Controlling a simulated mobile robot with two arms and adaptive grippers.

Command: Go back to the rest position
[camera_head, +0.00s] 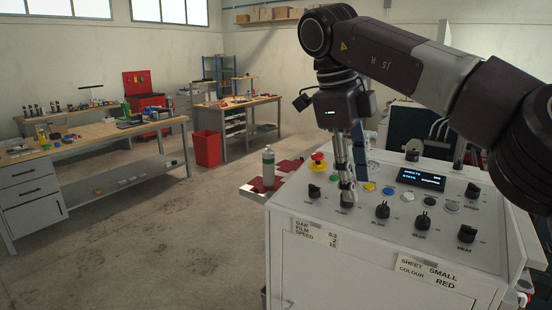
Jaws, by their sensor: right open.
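My right arm comes in from the right, and my right gripper (346,178) points down over the top panel of a white machine cabinet (385,262). Its fingers are long and grey. They end close above a black knob (346,193) in the front row; I cannot tell whether they touch it. I see nothing held between them. The panel also has a red emergency button (318,158), black knobs, coloured push buttons and a small dark display (421,178). My left gripper is not in view.
A grey bottle (268,167) stands by red and white sheets (291,166) left of the panel. Workbenches (100,135) line the left, with a red bin (207,148) on the floor and a red tool cabinet behind. The concrete floor (150,245) is open between the benches and the machine.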

